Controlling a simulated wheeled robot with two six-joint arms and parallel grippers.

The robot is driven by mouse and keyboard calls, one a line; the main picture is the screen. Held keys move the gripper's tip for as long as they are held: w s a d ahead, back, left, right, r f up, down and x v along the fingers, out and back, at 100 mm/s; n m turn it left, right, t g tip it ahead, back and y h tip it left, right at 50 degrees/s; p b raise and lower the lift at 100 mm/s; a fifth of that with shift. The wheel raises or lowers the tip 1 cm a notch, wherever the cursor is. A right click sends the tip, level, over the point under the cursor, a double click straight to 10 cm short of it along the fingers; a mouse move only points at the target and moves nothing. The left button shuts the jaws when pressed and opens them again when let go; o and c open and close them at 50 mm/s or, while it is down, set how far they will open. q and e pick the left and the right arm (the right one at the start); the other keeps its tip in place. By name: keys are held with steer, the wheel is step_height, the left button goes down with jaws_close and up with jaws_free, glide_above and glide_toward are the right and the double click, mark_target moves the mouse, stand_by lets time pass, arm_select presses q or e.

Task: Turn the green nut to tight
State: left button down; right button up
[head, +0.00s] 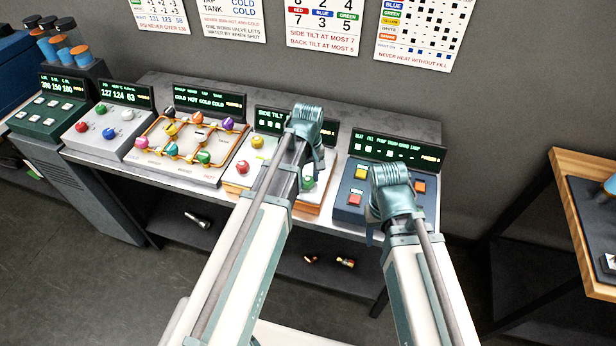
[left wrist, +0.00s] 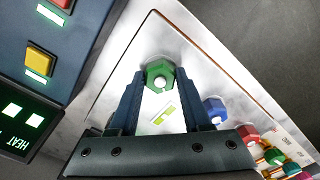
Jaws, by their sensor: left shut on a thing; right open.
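The green nut (left wrist: 160,70), a hexagon with a pale round centre, sits on the white sloping panel in the left wrist view. My left gripper (left wrist: 160,88) has one dark finger on each side of the nut and is shut on it. In the head view, a bit of the green nut (head: 308,183) shows beside my left arm, which hides most of that panel. The "SIDE TILT" display (head: 270,121) stands behind the panel and is partly covered. My right gripper (head: 372,222) is open near the blue panel; its fingers are mostly hidden by my wrist.
A red nut (head: 243,167) and a yellow nut (head: 257,142) are on the same panel; a blue nut (left wrist: 214,108) is close beside my left finger. The dark blue button panel (head: 349,214) stands to the right. A wooden-topped table (head: 572,190) is further right.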

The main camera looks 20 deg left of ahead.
mark_target(308, 180)
arm_select(q)
steer(key=m, duration=0.5)
steer(key=shift+m, duration=0.3)
steer(key=m, duration=0.5)
steer(key=shift+m, duration=0.4)
steer(key=shift+c, duration=1.8)
jaws_free()
steer(key=shift+a, duration=0.1)
step_height(308, 180, up, 14)
steer(key=p, duration=1.4)
